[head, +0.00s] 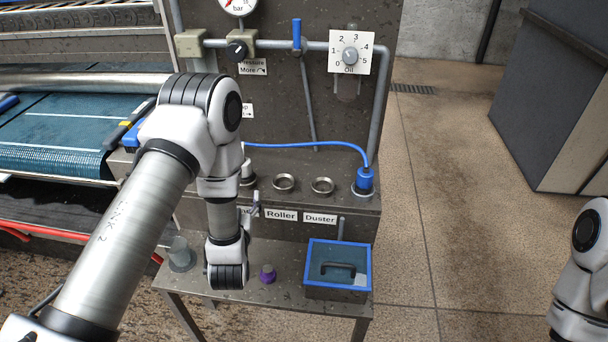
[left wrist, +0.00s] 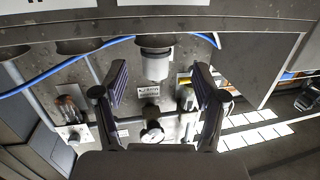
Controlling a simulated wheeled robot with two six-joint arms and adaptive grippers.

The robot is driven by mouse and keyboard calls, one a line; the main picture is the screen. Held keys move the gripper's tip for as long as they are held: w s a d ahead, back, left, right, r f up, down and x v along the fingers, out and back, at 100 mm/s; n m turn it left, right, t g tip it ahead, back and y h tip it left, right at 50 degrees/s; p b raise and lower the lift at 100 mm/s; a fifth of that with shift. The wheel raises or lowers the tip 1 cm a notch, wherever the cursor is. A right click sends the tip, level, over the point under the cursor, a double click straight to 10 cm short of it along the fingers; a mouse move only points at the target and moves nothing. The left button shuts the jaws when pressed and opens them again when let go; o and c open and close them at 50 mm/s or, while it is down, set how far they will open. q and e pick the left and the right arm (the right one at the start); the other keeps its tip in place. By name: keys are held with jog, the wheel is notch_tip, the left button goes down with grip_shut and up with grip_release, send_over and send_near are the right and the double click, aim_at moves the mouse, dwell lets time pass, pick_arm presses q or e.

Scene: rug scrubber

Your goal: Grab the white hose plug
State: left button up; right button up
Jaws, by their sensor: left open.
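The white hose plug (left wrist: 156,64) is a pale cylinder seated in a socket of the machine. It shows in the left wrist view between the two fingers of my left gripper (left wrist: 161,74), with room on either side. In the head view the plug (head: 247,170) is a small white piece just right of my left arm, partly hidden by it. My left gripper is open and empty; in the head view my arm hides most of it. My right gripper is out of view; only part of my right arm shows at the right edge.
A blue plug (head: 364,180) with a blue hose (head: 310,144) sits at the ledge's right end. Two empty ring sockets (head: 303,185) lie between.

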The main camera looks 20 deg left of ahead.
aim_at(244, 177)
pick_arm(q)
jog(key=shift+w+d+r+b, duration=0.1)
jog(key=shift+w+d+b, duration=0.1)
jog(key=shift+w, duration=0.25)
jog(key=shift+w+d+r+b, duration=0.1)
jog(key=shift+w+b, duration=0.05)
jog(key=shift+w, duration=0.25)
jog(key=shift+w+a+r, duration=0.1)
jog(key=shift+a+r, duration=0.15)
jog(key=x, duration=0.2)
jog(key=p+x, duration=0.1)
jog(key=x, duration=0.4)
jog(key=shift+w+a+r, duration=0.15)
jog(key=shift+a+r, duration=0.05)
jog(key=shift+r, duration=0.1)
grip_shut()
